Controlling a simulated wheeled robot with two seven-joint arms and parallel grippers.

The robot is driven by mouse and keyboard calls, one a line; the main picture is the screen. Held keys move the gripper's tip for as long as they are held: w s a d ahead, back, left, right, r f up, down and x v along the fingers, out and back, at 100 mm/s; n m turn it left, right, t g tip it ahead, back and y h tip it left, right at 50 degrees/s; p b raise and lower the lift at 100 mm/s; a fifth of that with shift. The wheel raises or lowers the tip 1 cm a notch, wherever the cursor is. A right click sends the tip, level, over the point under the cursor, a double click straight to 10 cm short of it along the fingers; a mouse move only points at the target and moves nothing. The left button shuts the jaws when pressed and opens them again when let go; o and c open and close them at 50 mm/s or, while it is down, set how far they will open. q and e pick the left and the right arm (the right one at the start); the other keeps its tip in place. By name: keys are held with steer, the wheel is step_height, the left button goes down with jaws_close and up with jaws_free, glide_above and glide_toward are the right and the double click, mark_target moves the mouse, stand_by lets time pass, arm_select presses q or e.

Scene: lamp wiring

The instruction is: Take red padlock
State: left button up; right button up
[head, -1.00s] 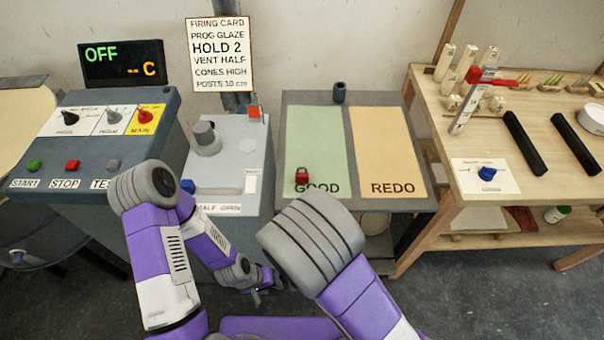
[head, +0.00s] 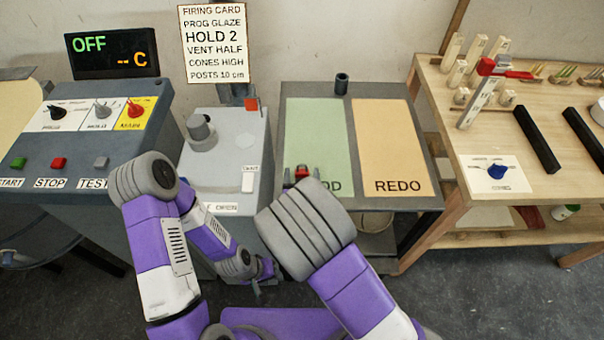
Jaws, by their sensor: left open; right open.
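The red padlock (head: 302,171) sits on the green GOOD mat (head: 318,130), near its front edge. My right gripper (head: 302,175) reaches over the front of the mat. Its two dark fingers show on either side of the padlock, open. Whether they touch it is too small to tell. The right forearm hides the gripper's body and part of the word GOOD. My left gripper (head: 257,289) is low in front of the grey vent box, open and empty, away from the padlock.
An orange REDO mat (head: 392,140) lies right of the green one on the grey table. A dark cup (head: 341,84) stands at the back. A grey vent box (head: 226,150) and control panel (head: 85,135) are left. A wooden bench (head: 500,120) is right.

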steer(key=c, duration=1.2)
steer(key=shift+r, duration=0.1)
